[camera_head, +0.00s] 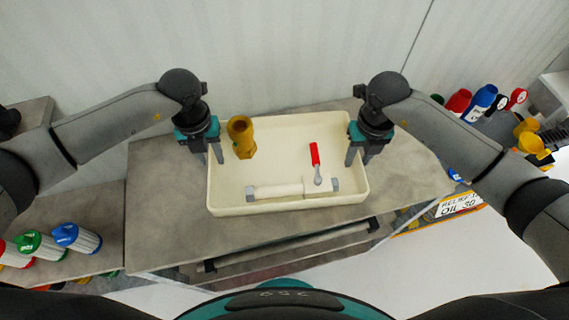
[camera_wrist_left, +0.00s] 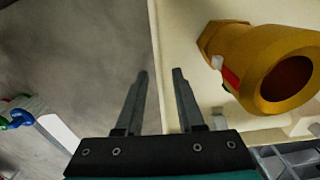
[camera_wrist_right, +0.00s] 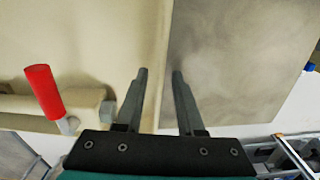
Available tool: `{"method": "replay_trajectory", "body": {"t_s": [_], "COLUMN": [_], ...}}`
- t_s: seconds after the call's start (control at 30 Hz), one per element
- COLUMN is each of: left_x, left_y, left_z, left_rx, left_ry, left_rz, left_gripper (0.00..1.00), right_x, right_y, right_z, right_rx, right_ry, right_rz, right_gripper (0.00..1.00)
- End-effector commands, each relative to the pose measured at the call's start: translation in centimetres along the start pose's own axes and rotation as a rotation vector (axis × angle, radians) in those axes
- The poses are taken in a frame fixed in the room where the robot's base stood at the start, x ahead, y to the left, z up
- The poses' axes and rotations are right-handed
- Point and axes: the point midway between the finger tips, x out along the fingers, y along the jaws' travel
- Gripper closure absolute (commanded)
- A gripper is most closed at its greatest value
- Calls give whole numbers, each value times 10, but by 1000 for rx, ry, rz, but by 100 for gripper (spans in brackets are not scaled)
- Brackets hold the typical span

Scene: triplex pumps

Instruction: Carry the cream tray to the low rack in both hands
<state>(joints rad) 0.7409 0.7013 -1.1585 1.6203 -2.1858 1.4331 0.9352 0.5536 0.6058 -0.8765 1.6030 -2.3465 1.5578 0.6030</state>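The cream tray (camera_head: 290,209) sits on the grey table. In it are a brass fitting (camera_head: 241,137), a red-handled tool (camera_head: 315,155) and a cream cylinder with grey ends (camera_head: 280,190). My left gripper (camera_head: 212,160) is at the tray's left wall; the rim runs between its parted fingers (camera_wrist_left: 160,74) in the left wrist view. My right gripper (camera_head: 359,162) is at the right wall, its fingers (camera_wrist_right: 160,74) also parted with the rim between them. I cannot tell how far down the fingers reach past the rim.
The grey tabletop (camera_head: 160,210) is clear around the tray. Bottles (camera_head: 480,103) and yellow parts (camera_head: 530,135) crowd the right. A wall (camera_head: 280,50) stands behind.

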Motion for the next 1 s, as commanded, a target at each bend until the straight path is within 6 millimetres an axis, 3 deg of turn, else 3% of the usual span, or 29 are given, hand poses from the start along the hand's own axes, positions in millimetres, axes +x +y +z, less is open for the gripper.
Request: {"method": "replay_trajectory", "body": {"t_s": [0.17,0.27,0.7,1.0], "left_x": [-5,-18,-104,-121], "left_y": [0,0,0,0], "left_z": [0,1,1,0], "left_rx": [0,0,0,0], "left_ry": [-2,-4,-3,0], "left_rz": [-2,-2,-1,1], "left_gripper": [63,63,63,63], "right_x": [0,0,0,-11], "right_y": [0,0,0,0], "right_z": [0,0,0,1], "right_rx": [0,0,0,-2], "right_ry": [0,0,0,-4], "right_rz": [0,0,0,1], "right_gripper": [63,63,63,63]}}
